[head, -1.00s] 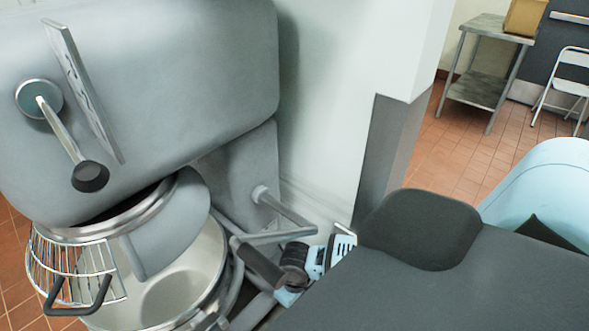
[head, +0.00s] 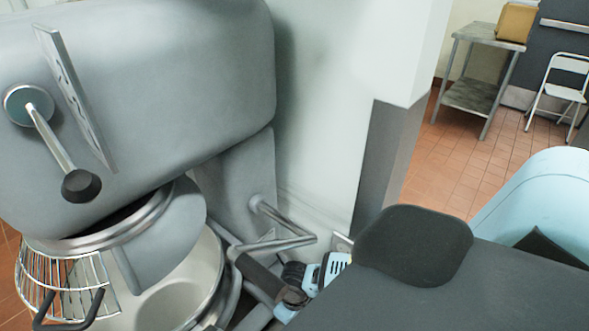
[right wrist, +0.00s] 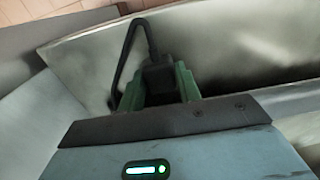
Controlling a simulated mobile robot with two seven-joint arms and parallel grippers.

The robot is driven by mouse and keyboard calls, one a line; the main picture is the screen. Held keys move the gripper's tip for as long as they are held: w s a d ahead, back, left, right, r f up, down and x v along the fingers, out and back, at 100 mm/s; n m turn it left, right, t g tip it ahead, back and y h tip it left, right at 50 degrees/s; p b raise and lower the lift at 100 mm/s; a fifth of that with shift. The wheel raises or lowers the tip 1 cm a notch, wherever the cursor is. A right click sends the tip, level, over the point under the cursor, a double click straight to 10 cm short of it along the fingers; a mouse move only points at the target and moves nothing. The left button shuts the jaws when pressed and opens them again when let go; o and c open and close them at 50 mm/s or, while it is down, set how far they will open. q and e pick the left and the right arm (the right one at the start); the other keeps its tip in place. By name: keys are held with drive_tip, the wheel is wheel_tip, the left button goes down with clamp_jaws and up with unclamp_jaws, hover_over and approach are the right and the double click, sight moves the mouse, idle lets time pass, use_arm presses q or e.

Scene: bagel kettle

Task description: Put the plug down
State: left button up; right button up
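The black plug (right wrist: 157,77) shows in the right wrist view, with its black cord (right wrist: 124,58) looping up and to the left. My right gripper (right wrist: 158,86) has its green fingers on both sides of the plug and is shut on it. A pale metal surface lies behind the plug; I cannot tell whether the plug touches it. In the head view, part of my right arm's blue and black end (head: 318,274) shows beside the mixer, its fingers and the plug hidden. My left gripper is not in view.
A large grey mixer (head: 150,90) with a bowl (head: 180,285) and wire guard (head: 68,285) fills the left. A white wall and grey pillar (head: 388,150) stand behind. Open tiled floor (head: 455,160), a metal table (head: 480,90) and a white chair (head: 560,90) are at the back right.

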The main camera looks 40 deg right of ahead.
drive_tip(key=o, duration=0.4)
drive_tip(key=shift+c, duration=0.2)
